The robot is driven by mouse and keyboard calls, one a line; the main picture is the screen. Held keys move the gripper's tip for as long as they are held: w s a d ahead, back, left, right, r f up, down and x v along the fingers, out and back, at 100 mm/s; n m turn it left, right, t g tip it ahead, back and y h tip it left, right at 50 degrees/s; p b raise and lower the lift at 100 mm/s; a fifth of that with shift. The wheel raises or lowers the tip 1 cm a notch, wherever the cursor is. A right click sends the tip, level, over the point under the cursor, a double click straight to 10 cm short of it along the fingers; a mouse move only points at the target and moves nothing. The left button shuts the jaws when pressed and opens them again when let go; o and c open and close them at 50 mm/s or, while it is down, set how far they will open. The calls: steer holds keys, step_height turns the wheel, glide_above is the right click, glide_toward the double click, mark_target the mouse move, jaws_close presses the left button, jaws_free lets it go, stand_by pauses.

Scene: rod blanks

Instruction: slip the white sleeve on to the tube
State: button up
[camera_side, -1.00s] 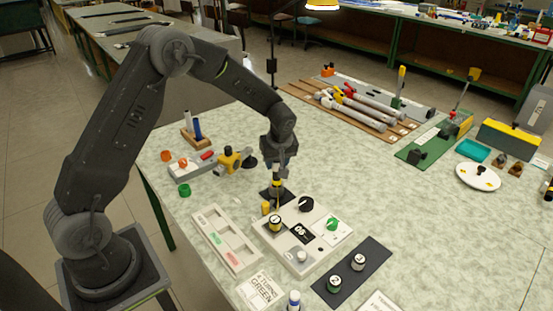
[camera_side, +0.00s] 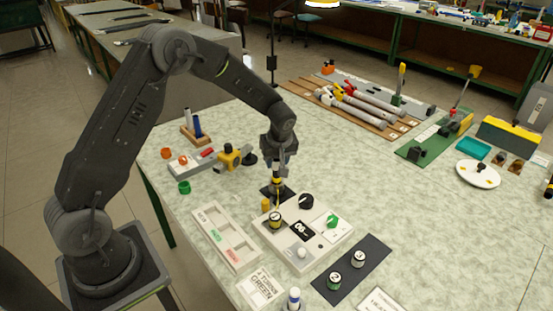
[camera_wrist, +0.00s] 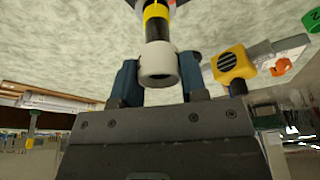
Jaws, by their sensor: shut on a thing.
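The white sleeve (camera_wrist: 158,62) sits between the two fingers of my gripper (camera_wrist: 157,82), which is shut on it. Its near open end faces the wrist camera. The black tube with a yellow band (camera_wrist: 155,14) continues in line from the sleeve's far end. I cannot tell how far the tube reaches inside the sleeve. In the side view the tube (camera_side: 277,181) stands upright on a dark base, directly below my gripper (camera_side: 278,168). The sleeve is mostly hidden there by the fingers.
A grey control box (camera_side: 300,238) with knobs stands just in front of the tube. A yellow clamp-like part (camera_side: 229,157) is close on the left, and also in the wrist view (camera_wrist: 234,66). A partitioned tray (camera_side: 226,238) lies front left.

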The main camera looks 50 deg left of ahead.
steer(key=o, duration=1)
steer(key=shift+c, duration=0.2)
steer(key=shift+o, duration=0.4)
steer(key=shift+o, duration=1.3)
steer(key=shift+r, duration=0.1)
steer(key=shift+r, duration=3.9)
